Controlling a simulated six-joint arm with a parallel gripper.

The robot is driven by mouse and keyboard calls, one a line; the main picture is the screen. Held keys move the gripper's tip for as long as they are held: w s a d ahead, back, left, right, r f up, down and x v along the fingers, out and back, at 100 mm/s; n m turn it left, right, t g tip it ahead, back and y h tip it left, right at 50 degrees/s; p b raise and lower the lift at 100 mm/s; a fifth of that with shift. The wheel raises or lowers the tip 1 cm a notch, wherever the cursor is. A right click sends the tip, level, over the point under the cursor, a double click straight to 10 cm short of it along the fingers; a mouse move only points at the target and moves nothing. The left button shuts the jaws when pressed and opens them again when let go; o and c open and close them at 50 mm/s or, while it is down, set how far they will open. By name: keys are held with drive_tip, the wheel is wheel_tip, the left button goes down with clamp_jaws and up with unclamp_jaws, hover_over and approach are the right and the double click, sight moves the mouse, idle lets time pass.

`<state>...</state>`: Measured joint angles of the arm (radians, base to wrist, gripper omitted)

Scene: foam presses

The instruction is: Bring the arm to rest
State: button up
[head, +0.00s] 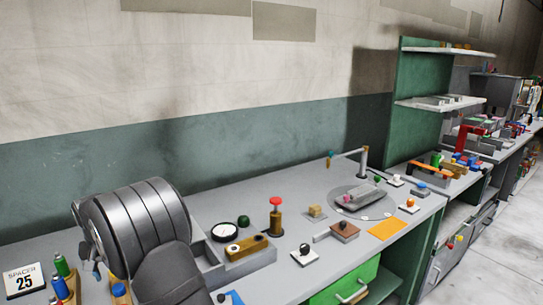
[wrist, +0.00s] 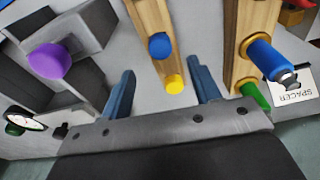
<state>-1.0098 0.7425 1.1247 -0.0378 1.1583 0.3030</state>
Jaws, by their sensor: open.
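My gripper (wrist: 160,92) shows in the wrist view with its two blue fingers spread apart. Nothing is held between them. A wooden block with a blue peg (wrist: 160,45) and a yellow peg (wrist: 174,84) lies beyond and between the fingers; I cannot tell how far below them it is. In the head view my grey arm fills the lower left, and the gripper is hidden there.
A second wooden block (wrist: 238,50) carries a blue cylinder (wrist: 262,57) and a green peg (wrist: 254,95), near a "SPACER" card (wrist: 292,92). A purple knob (wrist: 48,60) sits by grey block shapes. On the bench stand a red-topped post (head: 276,218) and a round plate (head: 352,208).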

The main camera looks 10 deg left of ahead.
drive_tip(key=f, duration=0.7)
drive_tip(key=shift+w+a, duration=0.25)
drive_tip(key=shift+w, duration=0.05)
drive_tip(key=shift+r, duration=0.1)
wheel_tip(320, 180, up, 17)
drive_tip(key=s+d, duration=0.1)
drive_tip(key=s, duration=0.1)
drive_tip(key=f, duration=0.5)
drive_tip(key=w+f, duration=0.1)
drive_tip(key=f, duration=0.5)
drive_tip(key=w+a+f, duration=0.1)
drive_tip(key=f, duration=0.5)
drive_tip(key=shift+f, duration=0.1)
wheel_tip(320, 180, up, 6)
drive_tip(key=shift+r, duration=0.1)
